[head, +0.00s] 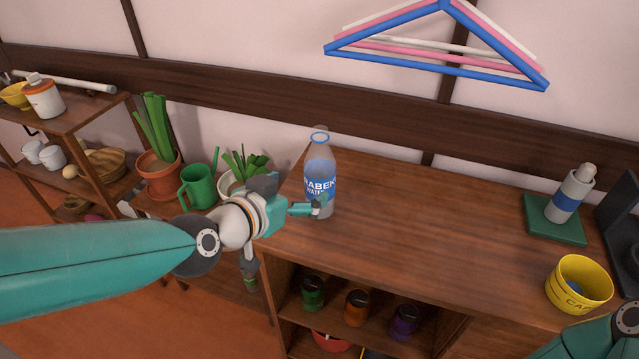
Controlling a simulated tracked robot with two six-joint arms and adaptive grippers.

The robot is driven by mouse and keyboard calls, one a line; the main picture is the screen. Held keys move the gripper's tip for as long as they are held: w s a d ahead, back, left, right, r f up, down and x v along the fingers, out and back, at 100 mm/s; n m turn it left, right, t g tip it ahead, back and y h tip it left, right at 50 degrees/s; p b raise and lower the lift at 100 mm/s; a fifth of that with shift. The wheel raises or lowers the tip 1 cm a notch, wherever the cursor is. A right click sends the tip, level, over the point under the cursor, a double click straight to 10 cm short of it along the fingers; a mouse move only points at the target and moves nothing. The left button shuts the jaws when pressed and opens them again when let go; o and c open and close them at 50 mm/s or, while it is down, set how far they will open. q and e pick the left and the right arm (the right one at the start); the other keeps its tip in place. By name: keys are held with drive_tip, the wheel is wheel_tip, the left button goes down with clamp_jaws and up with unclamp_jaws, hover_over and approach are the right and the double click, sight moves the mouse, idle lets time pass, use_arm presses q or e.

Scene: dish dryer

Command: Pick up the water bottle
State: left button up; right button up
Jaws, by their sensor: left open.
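The water bottle (320,172) is clear plastic with a blue label and a blue ring at its neck. It stands upright at the left end of the wooden cabinet top (420,215). My left gripper (318,205) is at the lower left side of the bottle. One finger overlaps the bottle's lower part in the picture. It is open, and I cannot tell whether it touches the bottle. The second finger is hard to make out. Only a piece of my right arm shows at the lower right corner; its gripper is out of view.
A yellow cup (579,284) and a spray-like bottle (571,193) on a green tray (540,222) stand at the right. Potted plants (157,172) and a green watering can (199,185) are left of the cabinet. Jars (356,306) sit on the shelf below. The cabinet top's middle is clear.

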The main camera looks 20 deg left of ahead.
sight(320, 173)
use_arm(q)
drive_tip(key=x, duration=0.8)
drive_tip(key=shift+w+r+b, duration=0.2)
drive_tip(key=shift+w+b, duration=0.2)
drive_tip(key=shift+w, duration=0.05)
drive_tip(key=c, duration=1.2)
drive_tip(key=shift+c, duration=0.9)
drive_tip(key=shift+r, duration=0.2)
